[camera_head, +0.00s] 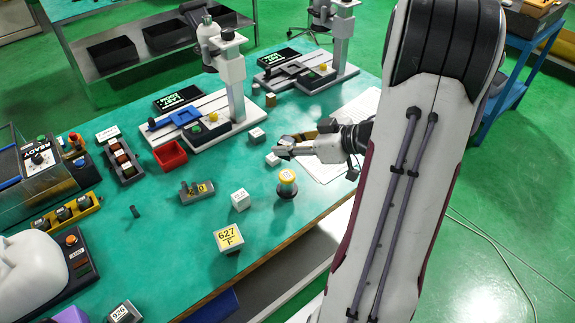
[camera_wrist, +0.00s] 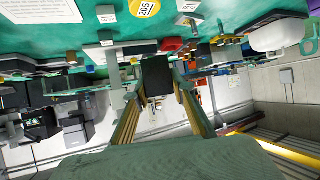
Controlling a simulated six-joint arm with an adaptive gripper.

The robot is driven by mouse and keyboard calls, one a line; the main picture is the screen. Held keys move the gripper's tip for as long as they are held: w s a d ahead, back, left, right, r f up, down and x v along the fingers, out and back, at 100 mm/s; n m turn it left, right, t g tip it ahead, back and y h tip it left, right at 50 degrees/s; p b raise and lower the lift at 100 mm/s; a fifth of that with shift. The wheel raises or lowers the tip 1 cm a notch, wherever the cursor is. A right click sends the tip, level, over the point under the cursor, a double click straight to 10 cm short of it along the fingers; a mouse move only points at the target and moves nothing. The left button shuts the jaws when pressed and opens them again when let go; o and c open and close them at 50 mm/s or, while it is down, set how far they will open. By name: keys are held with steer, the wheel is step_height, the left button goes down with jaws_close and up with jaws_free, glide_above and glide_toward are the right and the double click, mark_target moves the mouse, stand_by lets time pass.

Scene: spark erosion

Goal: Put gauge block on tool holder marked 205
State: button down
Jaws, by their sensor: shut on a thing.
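My gripper (camera_head: 284,150) reaches in from the right above the teal table and is shut. In the wrist view its two olive fingers (camera_wrist: 158,97) close on a dark block (camera_wrist: 157,76), which I take to be the gauge block; its far side is hidden. A round yellow top marked 205 (camera_wrist: 144,7) shows at the upper edge of the wrist view. It appears to be the yellow-topped cylinder (camera_head: 287,183) standing upright just below my gripper in the head view, where its number is unreadable. The held block is apart from it.
White cubes (camera_head: 240,200) stand near the cylinder, and a yellow-topped block marked 627 (camera_head: 228,238) stands nearer the front edge. A red bin (camera_head: 170,156) and measuring stands (camera_head: 232,80) are farther back. A paper sheet (camera_head: 347,150) lies partly behind my arm.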

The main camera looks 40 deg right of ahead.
mark_target(288, 175)
steer(key=shift+f, duration=1.45)
steer(key=shift+f, duration=2.1)
steer(key=shift+f, duration=0.15)
steer(key=c, duration=1.7)
jaws_free()
steer(key=shift+s+d+r, duration=0.2)
steer(key=shift+s+r, duration=0.15)
steer(key=v, duration=1.1)
